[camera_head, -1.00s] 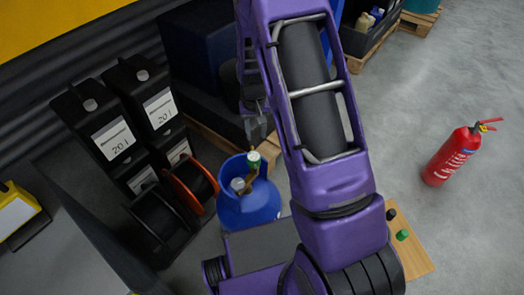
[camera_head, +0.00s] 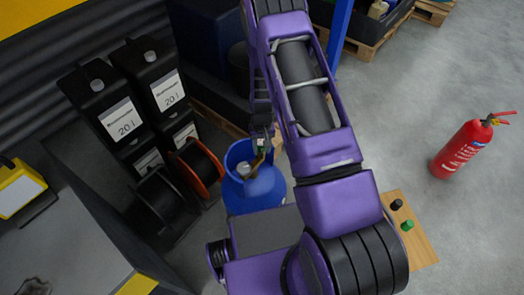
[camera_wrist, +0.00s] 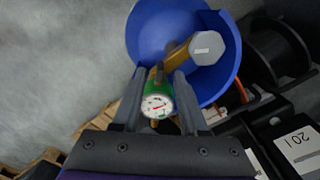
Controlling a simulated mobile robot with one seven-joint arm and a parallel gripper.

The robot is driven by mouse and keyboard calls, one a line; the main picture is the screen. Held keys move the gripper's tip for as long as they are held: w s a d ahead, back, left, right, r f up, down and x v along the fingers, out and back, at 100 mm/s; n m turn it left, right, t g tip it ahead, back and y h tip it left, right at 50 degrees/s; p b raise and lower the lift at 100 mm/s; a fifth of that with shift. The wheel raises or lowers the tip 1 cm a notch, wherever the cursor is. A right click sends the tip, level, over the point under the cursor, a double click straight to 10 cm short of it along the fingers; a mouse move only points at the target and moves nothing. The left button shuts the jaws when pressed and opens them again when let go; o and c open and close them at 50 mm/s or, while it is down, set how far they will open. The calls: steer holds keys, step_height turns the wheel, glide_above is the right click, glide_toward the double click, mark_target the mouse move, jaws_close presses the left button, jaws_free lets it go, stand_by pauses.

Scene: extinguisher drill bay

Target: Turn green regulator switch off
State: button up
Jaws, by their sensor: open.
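The green regulator (camera_wrist: 163,88), with a round white dial facing the wrist camera, sits on a brass fitting (camera_wrist: 179,60) at the top of a blue gas cylinder (camera_wrist: 150,30). My gripper (camera_wrist: 160,76) is open, with one finger on each side of the regulator. I cannot tell whether the fingers touch it. A small dark part, perhaps the switch, shows between the fingertips; its setting is unclear. In the head view, my gripper (camera_head: 262,133) is over the blue cylinder (camera_head: 252,190) and hides most of the regulator.
Black 20 l canisters (camera_head: 120,118) and cable reels (camera_head: 197,167) stand left of the cylinder. A wooden board (camera_head: 418,240) with a black and a green knob lies to the right. A red fire extinguisher (camera_head: 461,148) stands on open floor farther right.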

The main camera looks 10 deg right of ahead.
steer(key=shift+f, duration=0.75)
jaws_close()
